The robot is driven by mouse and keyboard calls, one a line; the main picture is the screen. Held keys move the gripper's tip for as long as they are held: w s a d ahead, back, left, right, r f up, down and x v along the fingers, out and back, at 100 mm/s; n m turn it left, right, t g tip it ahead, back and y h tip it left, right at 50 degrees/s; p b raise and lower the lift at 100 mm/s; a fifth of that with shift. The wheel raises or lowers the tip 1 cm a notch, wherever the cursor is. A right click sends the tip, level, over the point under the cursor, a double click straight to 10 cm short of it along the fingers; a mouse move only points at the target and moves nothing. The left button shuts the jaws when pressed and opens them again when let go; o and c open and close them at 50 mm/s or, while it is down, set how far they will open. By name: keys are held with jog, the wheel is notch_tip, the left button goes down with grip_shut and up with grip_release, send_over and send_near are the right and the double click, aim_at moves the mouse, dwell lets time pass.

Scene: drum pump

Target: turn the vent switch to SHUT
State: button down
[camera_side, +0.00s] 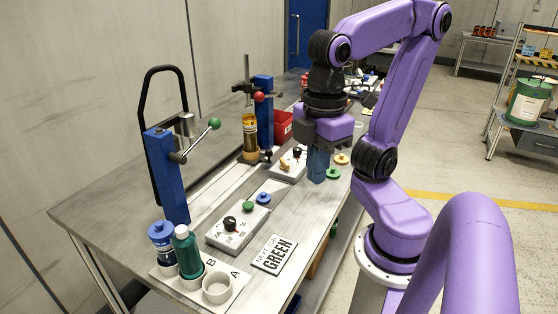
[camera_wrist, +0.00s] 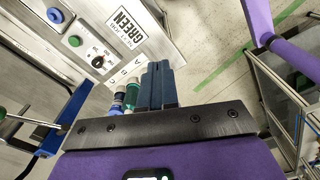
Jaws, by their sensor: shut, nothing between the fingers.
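Two grey control boxes stand on the bench. My gripper (camera_side: 318,178) is shut and empty, pointing down just right of the far box, apart from both boxes. Its fingers (camera_wrist: 158,85) look closed together in the wrist view.
A "GREEN" sign (camera_side: 274,255) lies at the bench's front edge. Blue lever posts (camera_side: 168,178) rise behind the boxes.

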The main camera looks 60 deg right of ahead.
jog(key=w+d+r+m+h, duration=0.1)
jog(key=w+r+m, duration=0.1)
jog(key=w+m, duration=0.55)
jog(key=w+d+r+m+h, duration=0.1)
jog(key=w+r+m, duration=0.1)
jog(key=w+m, duration=0.55)
jog(key=w+d+f+m+g+h, duration=0.1)
jog(key=w+d+m, duration=0.6)
jog(key=d+m, duration=0.4)
jog(key=w+d+f+m+g+h, duration=0.1)
jog(key=w+d+m+g, duration=0.1)
jog(key=w+d+m, duration=0.75)
jog(key=s+d+f+m, duration=0.2)
jog(key=s+f, duration=0.1)
jog(key=f, duration=1.2)
jog(key=shift+f, duration=0.3)
jog(key=shift+d, duration=0.1)
